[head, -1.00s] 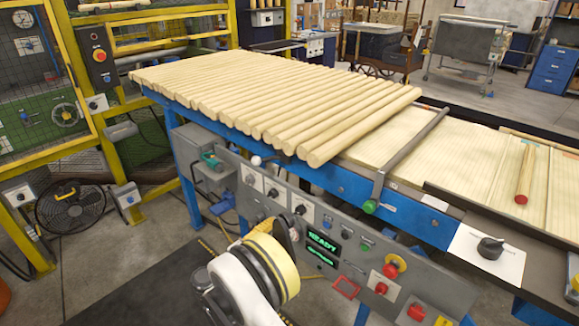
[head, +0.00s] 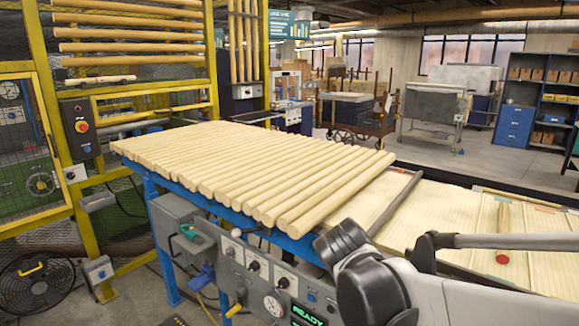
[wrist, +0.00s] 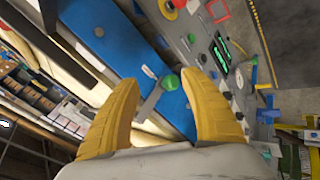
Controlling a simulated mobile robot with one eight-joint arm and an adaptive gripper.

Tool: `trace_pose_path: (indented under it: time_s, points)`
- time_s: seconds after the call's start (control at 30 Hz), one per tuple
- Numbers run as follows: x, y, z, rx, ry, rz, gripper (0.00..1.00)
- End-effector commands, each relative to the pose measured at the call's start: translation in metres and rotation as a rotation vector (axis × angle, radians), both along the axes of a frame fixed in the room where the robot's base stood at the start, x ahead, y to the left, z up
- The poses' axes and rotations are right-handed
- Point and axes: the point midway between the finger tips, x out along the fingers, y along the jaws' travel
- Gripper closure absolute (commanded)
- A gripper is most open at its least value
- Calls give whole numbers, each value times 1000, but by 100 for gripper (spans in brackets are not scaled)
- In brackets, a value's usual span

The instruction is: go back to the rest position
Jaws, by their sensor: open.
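My gripper (wrist: 165,118) shows in the wrist view as two yellow fingers spread apart with nothing between them. Beyond the fingers are the blue machine rail (wrist: 148,68) and a green knob (wrist: 169,82). In the head view my grey and white arm crosses the lower right, in front of the machine. The gripper itself does not show in the head view.
Turned wood rods (head: 250,170) lie side by side on the blue-framed line. A red-ended rod (head: 502,235) lies on the boards at the right. A control panel (head: 270,285) is on the near side. A yellow guard frame (head: 75,190) stands left.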

Motion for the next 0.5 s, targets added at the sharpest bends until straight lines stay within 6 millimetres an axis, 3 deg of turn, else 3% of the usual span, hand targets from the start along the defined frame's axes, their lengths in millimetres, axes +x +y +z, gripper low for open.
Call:
trace_pose_path:
  time_s: [0.1, 0.3, 0.5]
  points:
    - [-53, -20, 6, 148, -9, -62, 47]
    - [-130, -29, 2, 392, -47, -163, 47]
    - [-172, -26, -8, 550, -90, -235, 47]
